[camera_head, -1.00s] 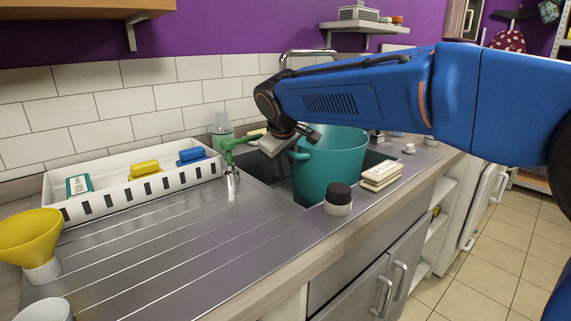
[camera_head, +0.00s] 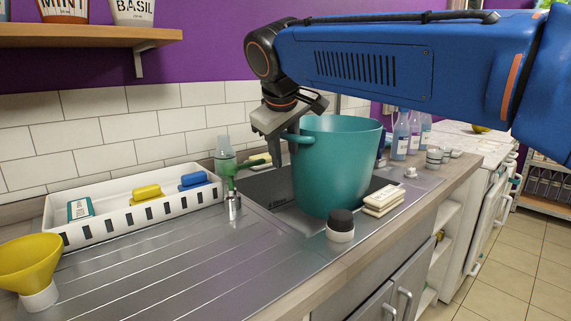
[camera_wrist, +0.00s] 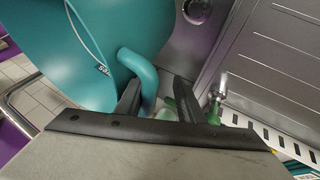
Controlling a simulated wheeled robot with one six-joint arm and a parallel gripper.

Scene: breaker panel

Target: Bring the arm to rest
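My arm reaches in from the right in the head view, and my gripper (camera_head: 285,133) points down at the left side of a large teal bucket (camera_head: 340,165), by its handle. The bucket stands upright at the sink. In the wrist view, my gripper (camera_wrist: 157,90) has two dark fingers apart, with the teal handle (camera_wrist: 146,72) running down between them. A gap shows between the handle and the right finger, so the gripper looks open. Whether the left finger touches the handle I cannot tell.
A green-handled tap (camera_head: 234,185) stands close left of the bucket. A white slotted tray (camera_head: 140,208) holds soap-like blocks. A black-capped jar (camera_head: 340,225) and cream bars (camera_head: 383,200) sit near the counter edge.

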